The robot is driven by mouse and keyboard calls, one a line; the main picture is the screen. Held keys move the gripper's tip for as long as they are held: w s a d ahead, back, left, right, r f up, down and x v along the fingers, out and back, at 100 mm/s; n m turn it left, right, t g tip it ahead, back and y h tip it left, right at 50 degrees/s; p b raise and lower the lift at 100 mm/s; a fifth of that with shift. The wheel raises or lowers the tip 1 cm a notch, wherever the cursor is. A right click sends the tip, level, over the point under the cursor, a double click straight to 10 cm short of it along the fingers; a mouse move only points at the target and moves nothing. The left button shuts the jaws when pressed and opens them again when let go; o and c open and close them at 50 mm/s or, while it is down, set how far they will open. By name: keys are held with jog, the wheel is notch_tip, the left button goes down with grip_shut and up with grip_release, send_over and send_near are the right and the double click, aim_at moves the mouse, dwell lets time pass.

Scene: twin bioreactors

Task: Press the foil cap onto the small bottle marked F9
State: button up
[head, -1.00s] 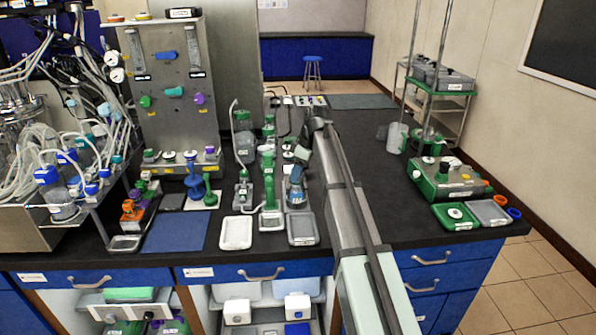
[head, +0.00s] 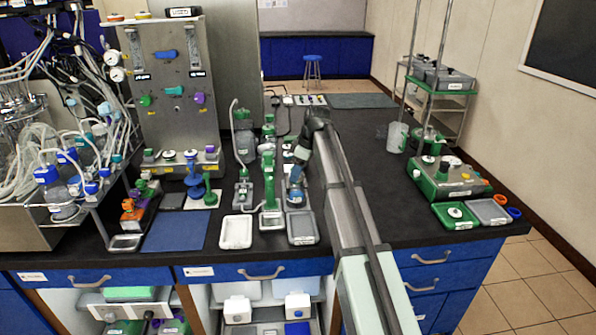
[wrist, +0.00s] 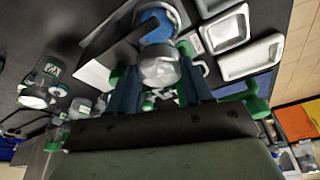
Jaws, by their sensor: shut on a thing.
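My gripper (wrist: 157,72) is shut on a crumpled silver foil cap (wrist: 160,66), seen between its two fingers in the wrist view. Just beyond the cap is a round blue-topped thing (wrist: 157,22) with a clear rim, possibly the small bottle. The cap overlaps its edge in this view, and I cannot tell whether they touch. In the head view my gripper (head: 301,154) is above a blue bottle-like thing (head: 295,192) behind the right grey tray. No F9 mark is readable, and the cap is too small to make out there.
A white tray (head: 236,232) and a grey tray (head: 303,228) lie at the front edge. A green stand (head: 270,190) is close on the left of my gripper, with tubed equipment beyond it.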

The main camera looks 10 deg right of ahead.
jog(key=o, duration=1.5)
jog(key=shift+c, duration=0.2)
jog(key=shift+r, duration=0.15)
jog(key=shift+r, duration=3.35)
grip_shut()
